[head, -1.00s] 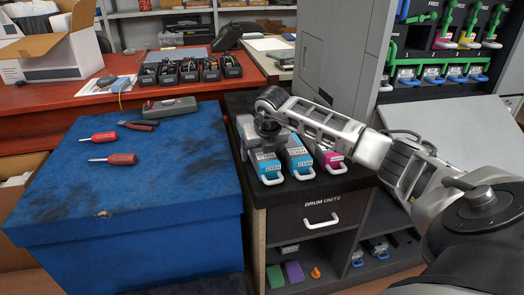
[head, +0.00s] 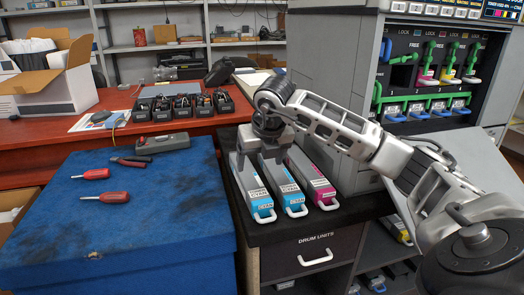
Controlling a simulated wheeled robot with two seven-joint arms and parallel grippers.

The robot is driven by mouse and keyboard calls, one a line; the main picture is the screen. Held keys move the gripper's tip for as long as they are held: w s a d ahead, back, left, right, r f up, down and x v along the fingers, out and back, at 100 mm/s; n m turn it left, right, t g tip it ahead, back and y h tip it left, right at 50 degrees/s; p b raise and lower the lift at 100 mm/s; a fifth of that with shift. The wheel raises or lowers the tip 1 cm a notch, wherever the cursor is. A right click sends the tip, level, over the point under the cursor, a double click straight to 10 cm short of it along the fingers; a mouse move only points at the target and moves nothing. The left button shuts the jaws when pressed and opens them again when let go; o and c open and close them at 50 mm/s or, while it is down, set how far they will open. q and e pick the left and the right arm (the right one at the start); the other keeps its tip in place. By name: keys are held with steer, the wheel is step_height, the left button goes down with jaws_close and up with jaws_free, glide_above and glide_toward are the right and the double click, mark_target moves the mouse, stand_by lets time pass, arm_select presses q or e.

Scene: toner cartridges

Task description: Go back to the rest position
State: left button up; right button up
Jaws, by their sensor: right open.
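My right gripper (head: 270,148) is open, its fingers pointing down over the far part of the cyan cartridges on the black cabinet top. The left cyan cartridge (head: 257,196) and the middle cyan cartridge (head: 288,192) lie side by side, white handles toward me. A magenta cartridge (head: 314,183) lies to their right. Whether the fingers touch a cartridge I cannot tell. My left gripper is not in view.
A blue-covered bench (head: 60,225) at left holds two red screwdrivers (head: 104,197), pliers (head: 131,161) and a grey device (head: 164,143). The open printer (head: 425,70) stands at the right behind my right arm. The drum units cabinet (head: 305,250) is below the cartridges.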

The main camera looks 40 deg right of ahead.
steer(key=shift+v, duration=1.2)
steer(key=shift+r, duration=0.1)
